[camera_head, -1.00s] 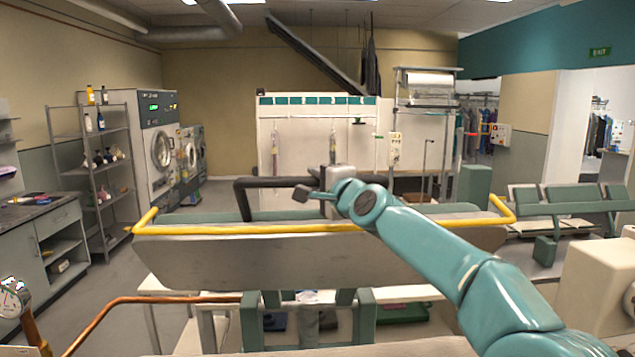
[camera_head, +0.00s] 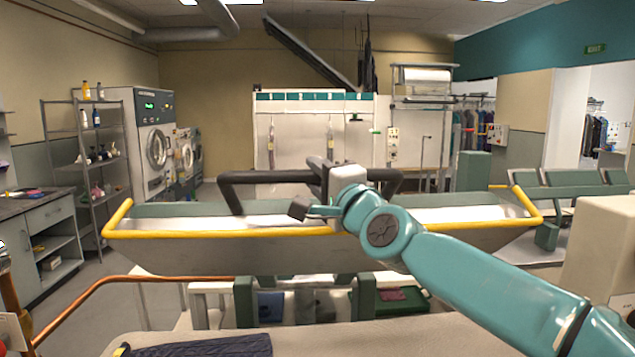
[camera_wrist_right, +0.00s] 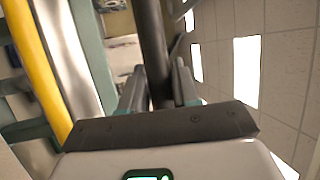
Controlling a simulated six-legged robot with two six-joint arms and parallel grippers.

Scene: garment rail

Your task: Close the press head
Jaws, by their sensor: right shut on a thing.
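The press head (camera_head: 240,262) is a wide grey slab with a yellow rim, across the middle of the head view. It stands raised and tilted above the padded lower bed (camera_head: 430,342), with a gap between them. A black bar handle (camera_head: 262,177) rises from the head. My right gripper (camera_head: 322,195) is at this handle, its arm coming in from the right. In the right wrist view the dark bar (camera_wrist_right: 154,50) runs between the two fingers (camera_wrist_right: 157,90), which are shut on it. The fingertips are partly hidden in the head view. My left gripper is not in view.
A dark blue folded garment (camera_head: 205,346) lies on the lower bed. A copper pipe (camera_head: 130,282) curves at the left front. A shelf rack (camera_head: 88,165) and washing machines (camera_head: 150,150) stand behind left. A beige box-shaped unit (camera_head: 597,250) stands at the right.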

